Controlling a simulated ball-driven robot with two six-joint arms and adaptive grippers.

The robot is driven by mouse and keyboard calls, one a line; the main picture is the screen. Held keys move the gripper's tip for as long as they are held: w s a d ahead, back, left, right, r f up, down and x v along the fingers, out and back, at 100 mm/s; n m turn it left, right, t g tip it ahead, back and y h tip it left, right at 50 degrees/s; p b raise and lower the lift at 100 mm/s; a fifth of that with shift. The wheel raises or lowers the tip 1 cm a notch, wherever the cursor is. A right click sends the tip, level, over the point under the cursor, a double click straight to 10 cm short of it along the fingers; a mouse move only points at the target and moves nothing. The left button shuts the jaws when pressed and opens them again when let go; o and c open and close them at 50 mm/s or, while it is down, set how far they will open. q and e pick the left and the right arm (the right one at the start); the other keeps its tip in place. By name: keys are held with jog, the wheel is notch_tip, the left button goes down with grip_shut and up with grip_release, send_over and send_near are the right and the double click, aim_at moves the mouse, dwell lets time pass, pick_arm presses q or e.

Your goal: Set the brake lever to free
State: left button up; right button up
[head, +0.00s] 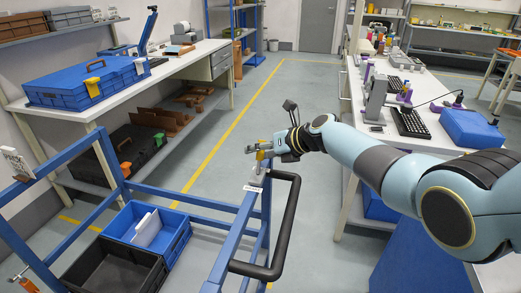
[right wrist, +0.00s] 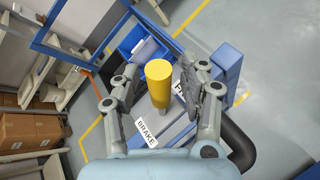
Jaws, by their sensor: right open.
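The brake lever has a yellow grip (right wrist: 159,84) that stands between the two fingers of my right gripper (right wrist: 162,88) in the right wrist view. The fingers are open, with a visible gap on each side of the grip. A white label reading BRAKE (right wrist: 146,132) lies at the lever's foot; a second label (right wrist: 178,88) is partly hidden by a finger. My left gripper does not show.
A black handle (head: 288,225) bends out from the cart frame just right of the lever. The cart carries a blue bin (head: 182,236) and a black bin (head: 112,266). A white bench (head: 425,130) with keyboards stands at the right. Grey floor is clear beyond the cart.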

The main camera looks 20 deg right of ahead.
jog(key=v, duration=1.2)
